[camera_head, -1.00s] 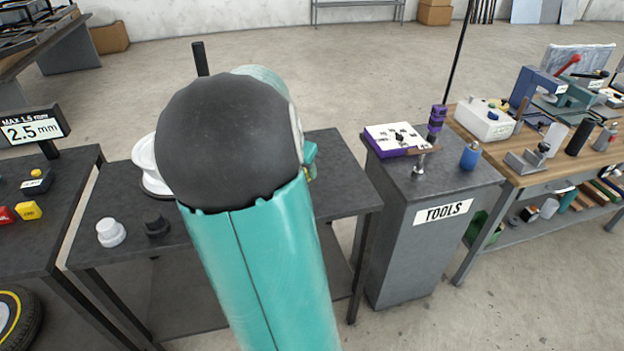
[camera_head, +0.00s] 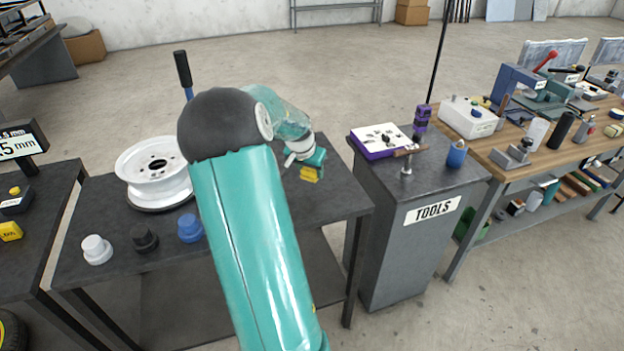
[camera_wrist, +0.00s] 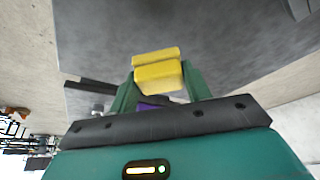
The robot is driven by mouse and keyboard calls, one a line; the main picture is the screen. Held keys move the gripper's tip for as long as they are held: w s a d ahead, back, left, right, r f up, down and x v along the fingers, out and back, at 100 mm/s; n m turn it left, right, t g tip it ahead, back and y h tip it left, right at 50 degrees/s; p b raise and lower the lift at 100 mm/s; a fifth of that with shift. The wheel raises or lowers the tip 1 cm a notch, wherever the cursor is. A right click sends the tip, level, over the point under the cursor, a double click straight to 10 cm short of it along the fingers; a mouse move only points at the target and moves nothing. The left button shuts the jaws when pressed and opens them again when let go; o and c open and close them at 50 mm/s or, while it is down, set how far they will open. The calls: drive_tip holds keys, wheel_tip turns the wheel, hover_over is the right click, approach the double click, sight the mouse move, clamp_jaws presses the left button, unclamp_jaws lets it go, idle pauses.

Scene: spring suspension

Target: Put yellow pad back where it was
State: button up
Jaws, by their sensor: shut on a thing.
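The yellow pad (camera_wrist: 158,74) sits between the two green fingers of my gripper (camera_wrist: 158,82) in the wrist view. My gripper is shut on it. The pad is near the top of the fingers, with a dark grey surface behind it. In the head view the pad (camera_head: 310,174) is a small yellow block at the end of my wrist, over the right part of the dark middle table (camera_head: 270,205). I cannot tell how far it is above the tabletop. My arm hides part of the table.
On the middle table stand a white wheel rim (camera_head: 155,178) and white (camera_head: 96,250), black (camera_head: 144,239) and blue (camera_head: 190,228) caps. A grey tool cabinet (camera_head: 410,240) stands to the right, holding a white-topped purple box (camera_head: 380,142). A wooden workbench (camera_head: 530,155) is beyond it.

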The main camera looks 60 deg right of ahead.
sight(312, 188)
drive_tip(key=shift+d+f, duration=0.55)
drive_tip(key=shift+f, duration=0.1)
drive_tip(key=x, duration=0.3)
drive_tip(key=shift+a+f, duration=0.2)
drive_tip(key=shift+f, duration=0.35)
drive_tip(key=shift+f, duration=0.15)
drive_tip(key=o, duration=0.9)
drive_tip(key=shift+o, duration=0.2)
